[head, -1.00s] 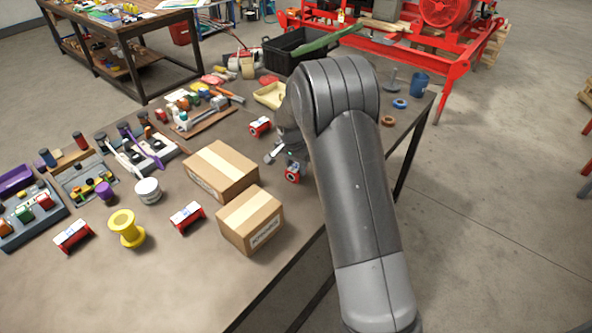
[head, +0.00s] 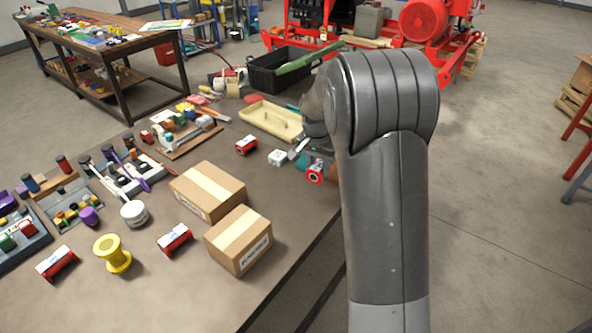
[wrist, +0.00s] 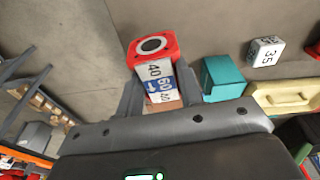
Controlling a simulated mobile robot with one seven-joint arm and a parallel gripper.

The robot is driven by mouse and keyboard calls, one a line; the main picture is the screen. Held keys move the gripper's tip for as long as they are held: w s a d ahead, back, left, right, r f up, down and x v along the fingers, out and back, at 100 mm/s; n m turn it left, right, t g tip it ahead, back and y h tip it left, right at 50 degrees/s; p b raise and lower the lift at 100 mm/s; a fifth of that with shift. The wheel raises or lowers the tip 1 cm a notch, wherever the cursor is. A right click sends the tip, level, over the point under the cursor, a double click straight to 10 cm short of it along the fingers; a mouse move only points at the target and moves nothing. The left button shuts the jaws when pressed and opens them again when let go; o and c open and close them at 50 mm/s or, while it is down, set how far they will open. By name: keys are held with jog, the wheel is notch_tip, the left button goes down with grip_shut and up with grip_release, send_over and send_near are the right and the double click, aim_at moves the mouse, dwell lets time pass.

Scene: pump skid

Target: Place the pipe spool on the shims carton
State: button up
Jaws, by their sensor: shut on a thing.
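My gripper (wrist: 160,92) is shut on a block with a red square end (wrist: 152,45), a round dark bore in a white ring, and white and blue numbered sides. In the head view this block (head: 315,174) hangs near the table's right edge; its height is unclear. Two cardboard cartons, a rear one (head: 208,190) and a front one (head: 238,240), stand side by side, left of and nearer than my gripper. Their labels are too small to read, so I cannot tell which is the shims carton. A yellow flanged spool (head: 112,254) stands upright left of them.
Red-and-white blocks (head: 174,239) lie about the table. A white numbered cube (wrist: 265,52) and a teal block (wrist: 222,77) are close to my gripper. A beige tray (head: 270,119) and black crate (head: 280,72) are behind.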

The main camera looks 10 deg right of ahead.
jog(key=shift+s+d+r, duration=0.15)
jog(key=shift+d+r, duration=0.15)
jog(key=w+a+r+n+y, duration=0.1)
jog(key=a+r+n, duration=0.25)
jog(key=a, duration=0.75)
jog(key=w+a+r+n, duration=0.2)
jog(key=a+r+n, duration=0.15)
jog(key=a, duration=0.65)
send_near(213, 186)
jog(key=shift+w+d+f+n, duration=0.2)
jog(key=shift+d+f+n, duration=0.1)
jog(key=shift+a+f, duration=0.25)
jog(key=shift+f, duration=1.9)
jog(key=o, duration=1.2)
jog(key=shift+f, duration=0.15)
jog(key=shift+c, duration=0.2)
